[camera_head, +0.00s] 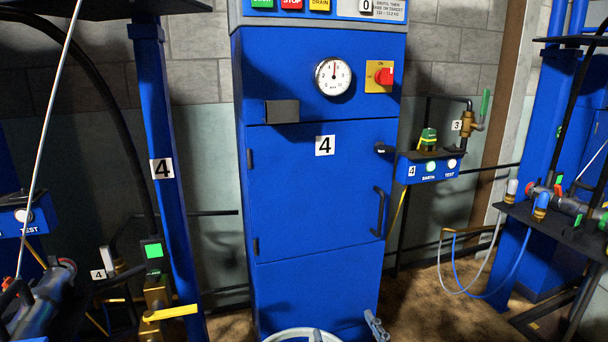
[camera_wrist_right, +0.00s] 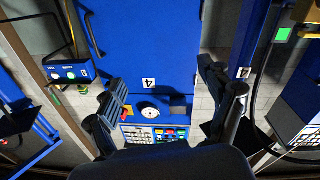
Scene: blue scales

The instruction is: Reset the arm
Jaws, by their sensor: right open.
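My right gripper (camera_wrist_right: 163,84) is open and empty in the right wrist view, its two dark fingers spread apart. In the head view only a small grey part of the right gripper (camera_head: 376,327) shows at the bottom edge, in front of the blue cabinet (camera_head: 318,200). The cabinet carries a label 4, a round gauge (camera_head: 333,77) and a red switch (camera_head: 384,76). The wrist view sees the cabinet upside down, with its gauge (camera_wrist_right: 148,109) between the fingers. My left gripper is not in view.
A small blue box (camera_head: 430,169) with two round buttons sits right of the cabinet. A blue post (camera_head: 165,230) and valve gear stand at left. Another blue station with a shelf (camera_head: 560,229) and hoses stands at right. Some brown floor shows between them.

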